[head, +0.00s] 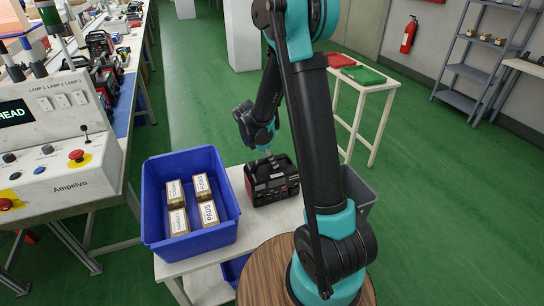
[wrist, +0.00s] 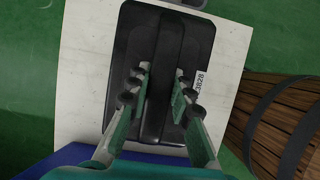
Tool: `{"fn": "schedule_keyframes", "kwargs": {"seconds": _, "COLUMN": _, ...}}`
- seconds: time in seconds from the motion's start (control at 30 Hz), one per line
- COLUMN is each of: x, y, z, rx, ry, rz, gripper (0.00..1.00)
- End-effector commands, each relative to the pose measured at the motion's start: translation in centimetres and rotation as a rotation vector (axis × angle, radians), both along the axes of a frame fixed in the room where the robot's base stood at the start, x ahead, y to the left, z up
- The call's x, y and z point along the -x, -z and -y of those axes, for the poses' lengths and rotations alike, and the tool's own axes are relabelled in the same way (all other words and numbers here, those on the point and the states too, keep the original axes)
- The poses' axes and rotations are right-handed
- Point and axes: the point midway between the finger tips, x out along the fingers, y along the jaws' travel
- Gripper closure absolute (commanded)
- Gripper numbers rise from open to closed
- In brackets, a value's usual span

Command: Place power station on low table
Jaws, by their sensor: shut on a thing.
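The power station (head: 272,182) is a black box with red parts and a top handle. In the head view it stands upright, on or just above a white table (head: 190,265), right of a blue bin. My gripper (wrist: 161,72) is over it, with a finger on each side of the handle bar, shut on it. In the wrist view the black case (wrist: 202,45) lies over the white tabletop (wrist: 88,80). I cannot tell whether its underside touches the table. In the head view the fingers are mostly hidden at the handle.
The blue bin (head: 190,238) holds several labelled boxes. A grey bin (head: 357,190) is behind my arm at the right. A round wooden top (head: 262,270) is in front. A taller white stand (head: 343,88) bears red and green trays. A control console (head: 60,150) is at the left.

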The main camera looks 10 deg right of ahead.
Motion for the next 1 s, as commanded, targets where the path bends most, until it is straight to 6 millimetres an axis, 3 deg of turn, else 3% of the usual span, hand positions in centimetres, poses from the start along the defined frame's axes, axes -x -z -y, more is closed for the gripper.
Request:
{"fn": "schedule_keyframes", "kwargs": {"seconds": 0.43, "x": -0.04, "y": 0.31, "z": 0.03, "rx": 0.002, "ry": 0.0, "rz": 0.0, "gripper": 1.0}}
{"fn": "schedule_keyframes", "kwargs": {"seconds": 0.47, "x": -0.05, "y": 0.37, "z": -0.01, "rx": 0.0, "ry": 0.0, "rz": 0.0, "gripper": 0.75}}
{"fn": "schedule_keyframes", "kwargs": {"seconds": 0.6, "x": -0.04, "y": 0.35, "z": -0.01, "rx": 0.0, "ry": 0.0, "rz": 0.0, "gripper": 0.58}}
{"fn": "schedule_keyframes", "kwargs": {"seconds": 1.0, "x": 0.04, "y": -0.23, "z": -0.14, "rx": 0.0, "ry": -0.001, "rz": 0.0, "gripper": 0.58}}
